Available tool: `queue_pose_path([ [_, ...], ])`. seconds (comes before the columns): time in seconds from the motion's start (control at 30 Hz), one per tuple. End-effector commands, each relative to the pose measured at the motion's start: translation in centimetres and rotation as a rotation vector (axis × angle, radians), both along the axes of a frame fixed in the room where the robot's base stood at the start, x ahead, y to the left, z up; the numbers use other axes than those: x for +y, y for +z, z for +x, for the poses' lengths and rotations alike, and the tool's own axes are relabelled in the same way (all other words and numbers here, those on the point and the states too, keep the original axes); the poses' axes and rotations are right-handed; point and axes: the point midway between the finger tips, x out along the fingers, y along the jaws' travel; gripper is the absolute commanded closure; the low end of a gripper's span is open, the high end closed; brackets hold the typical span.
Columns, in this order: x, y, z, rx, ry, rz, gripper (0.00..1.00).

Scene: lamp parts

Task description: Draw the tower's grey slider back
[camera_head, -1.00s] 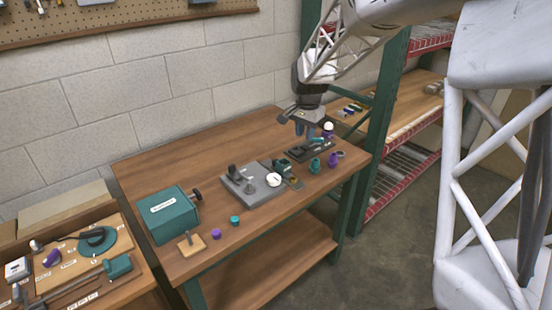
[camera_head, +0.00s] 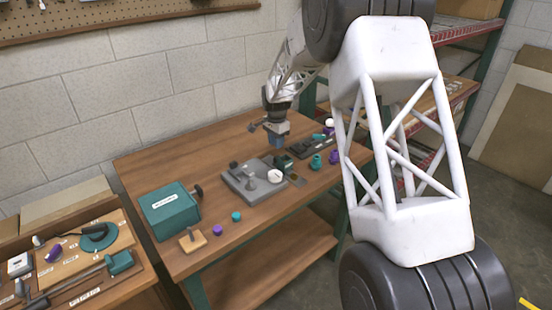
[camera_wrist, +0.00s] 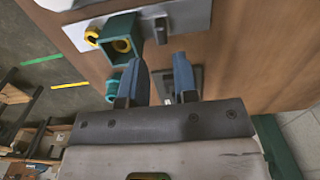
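My gripper (camera_head: 275,138) is above the back part of the workbench, behind the grey plate (camera_head: 238,187). A teal square-sided housing (camera_wrist: 118,40) with yellow rings, likely the tower, is at the plate's edge, up and left of the fingers. It is small and dark in the head view (camera_head: 283,163). A small dark grey upright piece (camera_wrist: 161,29) shows on the plate beside it; I cannot tell whether it is the slider. My gripper touches none of these.
A teal box (camera_head: 170,212) with a side knob stands at the bench's left. A wooden block (camera_head: 192,240) and small purple and teal pieces lie in front. Teal and purple parts (camera_head: 316,161) and a dark tray (camera_head: 305,147) are at the right. The back left bench is clear.

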Motion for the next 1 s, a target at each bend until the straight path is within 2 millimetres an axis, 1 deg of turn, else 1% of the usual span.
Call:
queue_pose_path([
  [0.33,0.0,-0.1,0.0,0.0,-0.001,0.0,0.72],
  [0.53,0.0,-0.8,0.0,0.001,0.0,0.0,0.72],
  [0.77,0.0,-3.0,0.0,0.002,0.0,-0.001,0.72],
  [1.0,0.0,-5.9,0.0,0.002,0.0,-0.001,0.72],
])
